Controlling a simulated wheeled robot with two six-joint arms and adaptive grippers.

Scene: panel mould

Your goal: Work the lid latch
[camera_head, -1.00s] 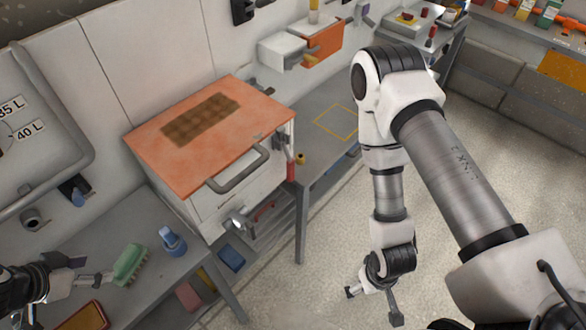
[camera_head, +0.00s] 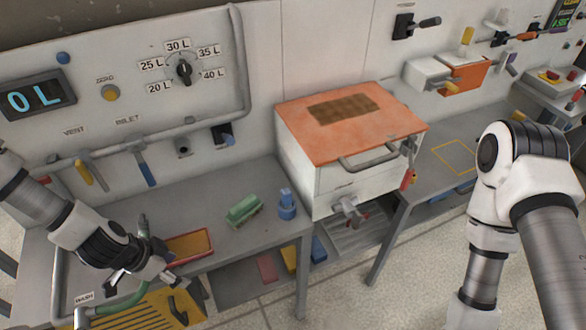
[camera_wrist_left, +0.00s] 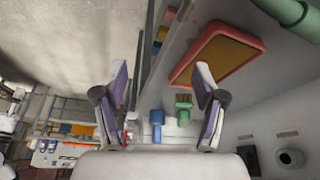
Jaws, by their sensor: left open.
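A white box with an orange lid (camera_head: 402,117) stands at the back of the bench in the head view. The lid looks closed and has a dark brown patch on top. A grey bar handle (camera_head: 368,160) is on its front. A small grey latch-like fitting (camera_head: 408,147) with a red piece (camera_head: 407,179) below it sits at the front right corner; its exact state is too small to tell. My left gripper (camera_head: 160,272) is open and empty, low at the left, far from the box; its two fingers also show apart in the left wrist view (camera_wrist_left: 162,82). My right gripper is out of view.
Bare bench with a yellow outline (camera_head: 455,156) is to the right.

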